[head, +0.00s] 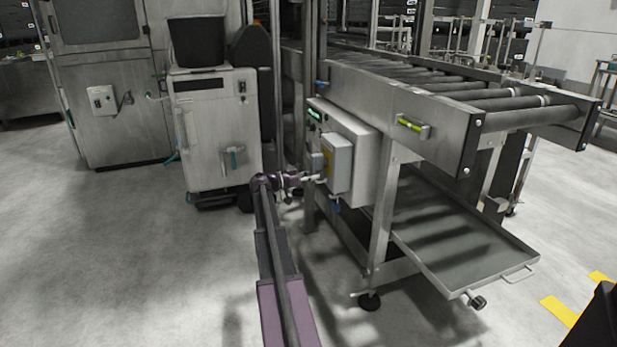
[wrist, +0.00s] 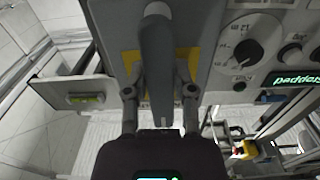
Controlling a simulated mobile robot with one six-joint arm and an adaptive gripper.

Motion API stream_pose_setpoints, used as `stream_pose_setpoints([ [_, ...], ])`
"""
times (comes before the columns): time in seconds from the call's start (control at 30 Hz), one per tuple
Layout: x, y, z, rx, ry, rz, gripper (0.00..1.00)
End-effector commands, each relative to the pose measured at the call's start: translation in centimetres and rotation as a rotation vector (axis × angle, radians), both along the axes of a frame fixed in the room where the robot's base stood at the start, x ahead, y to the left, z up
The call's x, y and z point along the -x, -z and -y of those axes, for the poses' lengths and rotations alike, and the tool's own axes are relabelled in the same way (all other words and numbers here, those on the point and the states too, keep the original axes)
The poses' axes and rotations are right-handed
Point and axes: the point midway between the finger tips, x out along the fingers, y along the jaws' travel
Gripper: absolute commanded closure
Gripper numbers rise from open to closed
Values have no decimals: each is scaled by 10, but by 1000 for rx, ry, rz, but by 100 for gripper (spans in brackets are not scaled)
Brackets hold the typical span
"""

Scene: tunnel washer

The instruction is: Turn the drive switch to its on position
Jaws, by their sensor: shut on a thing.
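The drive switch shows in the wrist view as a thick grey handle (wrist: 156,55) in front of a yellow plate (wrist: 131,62). Its long axis runs up and down that picture. My gripper (wrist: 160,92) has one finger on each side of the handle and is shut on it. The handle is too small to make out there. Any on or off marking cannot be read.
A dial (wrist: 248,44) and a green-lit display (wrist: 292,80) are beside the switch in the wrist view. The roller conveyor (head: 430,112) and drip tray (head: 465,252) are to the right. A white cabinet (head: 212,125) stands left. Floor in front is clear.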

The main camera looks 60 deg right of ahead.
Motion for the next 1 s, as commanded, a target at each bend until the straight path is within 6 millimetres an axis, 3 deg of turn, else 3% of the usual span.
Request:
stream_pose_setpoints([
  [0.4,9,0,9,3,12,6,100],
  [0.43,9,0,9,3,13,6,61],
  [0.53,10,0,10,2,14,5,31],
  [1.0,9,0,8,2,14,3,31],
])
